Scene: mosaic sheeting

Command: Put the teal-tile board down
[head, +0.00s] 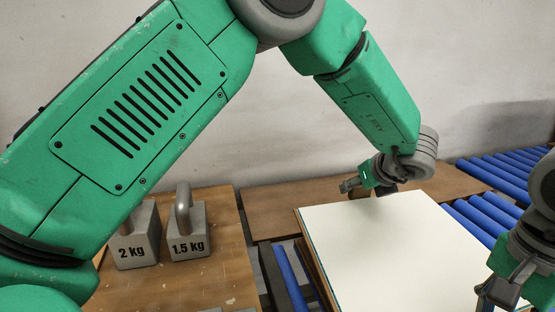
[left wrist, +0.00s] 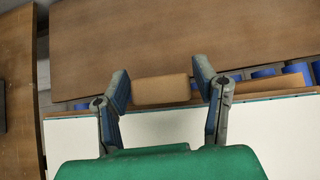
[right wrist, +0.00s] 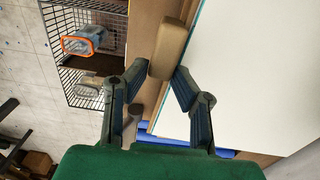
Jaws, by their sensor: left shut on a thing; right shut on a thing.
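The board (head: 395,245) shows as a wide pale sheet with thin teal edges over a wooden base; no tile faces are visible. My left gripper (head: 352,186) is at the board's far edge. In the left wrist view its fingers stand either side of a tan grip block (left wrist: 162,90) at that edge. My right gripper (head: 497,292) is at the board's right side, partly cut off by the picture. In the right wrist view its fingertips are at a second tan grip block (right wrist: 168,50) beside the board (right wrist: 245,70). I cannot tell whether the board touches what is below.
Blue rollers (head: 480,215) run right of the board, and more (head: 290,275) show left of it. A wooden table (head: 225,270) at left holds grey weights marked 2 kg (head: 135,240) and 1.5 kg (head: 188,235). A wire rack (right wrist: 85,45) shows in the right wrist view.

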